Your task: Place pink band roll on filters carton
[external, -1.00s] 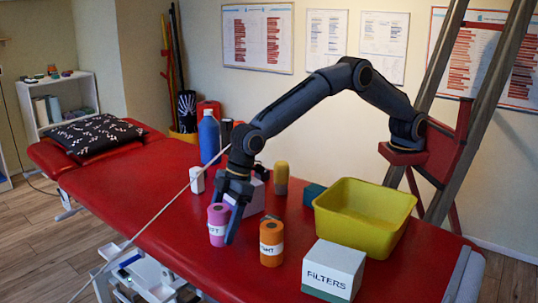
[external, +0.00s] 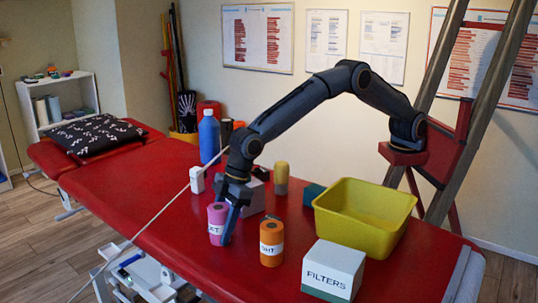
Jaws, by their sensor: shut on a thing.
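The pink band roll (external: 216,219) stands on the red treatment table, with a white label band around it. My gripper (external: 222,210) points down over it from behind. One finger lies against the roll's right side; the other finger is mostly hidden. The gripper is shut on the roll, which looks upright and still at table height. The filters carton (external: 334,271), white with a green lower edge and "FILTERS" on its front, stands at the table's front right. Its flat top (external: 339,255) is bare.
An orange roll (external: 271,243) stands between the pink roll and the carton. A yellow bin (external: 364,215) is behind the carton. A blue bottle (external: 209,137), a yellow-topped cylinder (external: 281,178), a teal block (external: 314,194) and a white box (external: 197,180) stand farther back.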

